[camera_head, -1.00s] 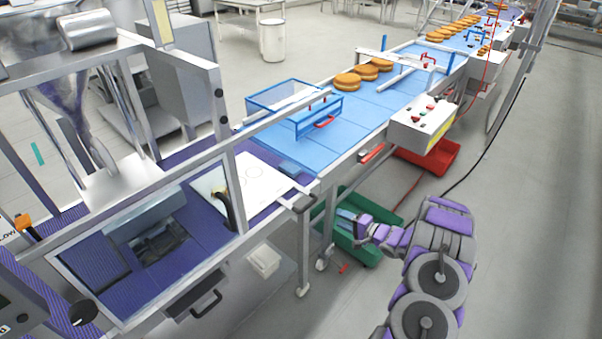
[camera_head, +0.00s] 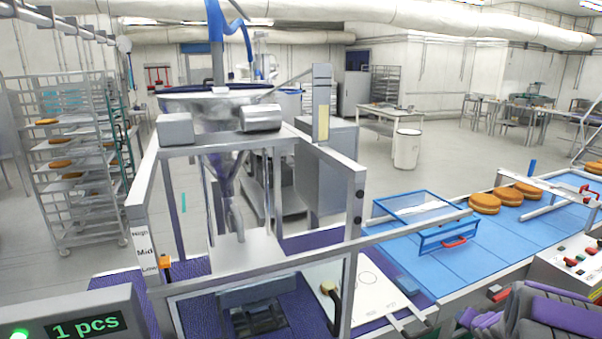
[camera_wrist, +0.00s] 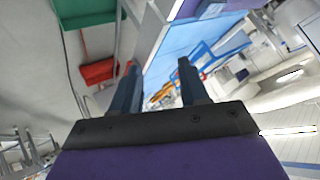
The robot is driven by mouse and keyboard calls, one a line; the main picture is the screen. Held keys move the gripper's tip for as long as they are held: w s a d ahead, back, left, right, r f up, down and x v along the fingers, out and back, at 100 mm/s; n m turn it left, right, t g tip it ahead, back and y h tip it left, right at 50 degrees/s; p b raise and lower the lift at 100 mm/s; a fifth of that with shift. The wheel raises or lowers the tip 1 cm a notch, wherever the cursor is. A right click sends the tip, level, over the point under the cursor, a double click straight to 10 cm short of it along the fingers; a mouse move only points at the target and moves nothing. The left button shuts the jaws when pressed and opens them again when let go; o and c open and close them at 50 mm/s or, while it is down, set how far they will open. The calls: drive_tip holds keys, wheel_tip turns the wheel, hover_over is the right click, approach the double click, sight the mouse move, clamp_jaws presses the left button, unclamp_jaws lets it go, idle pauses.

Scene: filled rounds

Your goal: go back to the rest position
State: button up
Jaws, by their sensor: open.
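My gripper (camera_wrist: 156,88) shows in the wrist view with its two dark fingers apart and nothing between them. Beyond the fingers, the wrist view shows the blue conveyor (camera_wrist: 190,40) and a red bin (camera_wrist: 98,72), tilted in the picture. In the head view, part of my purple and grey arm (camera_head: 545,315) shows at the bottom right corner, in front of the conveyor's near side. The gripper's fingertips cannot be made out in the head view.
A filling machine with a steel hopper (camera_head: 215,105) stands ahead. The blue conveyor (camera_head: 470,250) carries round filled cakes (camera_head: 484,203) at right. A rack (camera_head: 75,160) with cakes stands at left. A display (camera_head: 75,325) reads "1 pcs". Open floor lies behind the machine.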

drive_tip(key=s+a+r+n+g+h+b, duration=0.1)
drive_tip(key=s+a+r+g, duration=0.25)
drive_tip(key=s+a, duration=0.35)
drive_tip(key=s+a+r+n+g+b, duration=0.1)
drive_tip(key=s+a+r+n+g, duration=0.1)
drive_tip(key=s+a+r, duration=0.4)
drive_tip(key=s+a+n+g+y, duration=0.2)
drive_tip(key=s+a+n, duration=0.1)
drive_tip(key=s+a, duration=0.8)
drive_tip(key=s+a+n+g+y+b, duration=0.1)
drive_tip(key=s+a+n+g, duration=0.2)
drive_tip(key=s+a, duration=0.8)
drive_tip(key=s, duration=0.7)
drive_tip(key=shift+s+r+n+g+y+b, duration=0.2)
drive_tip(key=shift+s+n+g+y+b, duration=0.1)
drive_tip(key=shift+s+g+y, duration=0.1)
drive_tip(key=shift+w+a, duration=0.1)
